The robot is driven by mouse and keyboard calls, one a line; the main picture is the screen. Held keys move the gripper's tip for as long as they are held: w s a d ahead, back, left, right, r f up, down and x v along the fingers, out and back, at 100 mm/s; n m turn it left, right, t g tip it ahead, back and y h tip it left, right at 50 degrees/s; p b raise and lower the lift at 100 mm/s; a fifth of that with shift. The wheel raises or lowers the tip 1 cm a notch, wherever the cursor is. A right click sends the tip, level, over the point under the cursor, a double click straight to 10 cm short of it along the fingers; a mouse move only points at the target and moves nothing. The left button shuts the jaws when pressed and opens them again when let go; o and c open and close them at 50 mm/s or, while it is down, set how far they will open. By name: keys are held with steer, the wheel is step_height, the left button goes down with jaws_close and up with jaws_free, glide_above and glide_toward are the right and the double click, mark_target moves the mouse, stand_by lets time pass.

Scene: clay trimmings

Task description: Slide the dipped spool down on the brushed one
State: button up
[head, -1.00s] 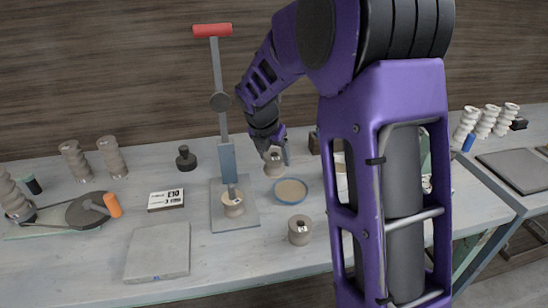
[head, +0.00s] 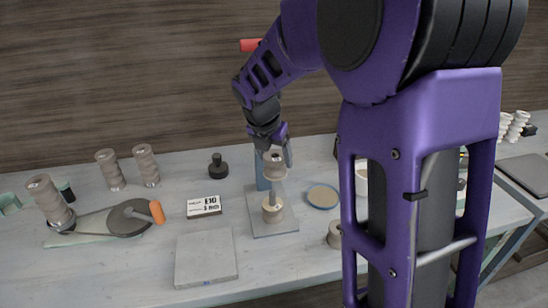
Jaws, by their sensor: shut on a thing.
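The dipped spool (head: 274,165), a pale clay spool, is in my gripper (head: 276,153), which is shut on it. My gripper holds it upright, apart from and above another clay spool (head: 272,208) that sits on the square grey base plate (head: 289,224) of a stand; this lower one appears to be the brushed one. A short grey upright piece (head: 280,189) shows between the two spools. I cannot tell whether the held spool is around it or in front of it. The blue block (head: 262,178) of the stand is partly hidden behind my gripper.
A round blue-rimmed dish (head: 322,196) is right of the stand. Another spool (head: 334,236) is partly hidden by my arm. A price-like card (head: 204,206), a grey slab (head: 206,258) and a dark round tool (head: 218,166) are to the left. The stand's red handle (head: 250,45) rises behind my arm.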

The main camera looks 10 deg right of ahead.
steer(key=b, duration=0.1)
glide_above(272, 191)
steer(key=shift+f, duration=2.35)
steer(key=shift+p, duration=0.55)
steer(key=shift+f, duration=0.2)
stand_by(0.4)
steer(key=shift+f+b, duration=1.6)
steer(key=shift+f, duration=0.85)
steer(key=o, duration=1.6)
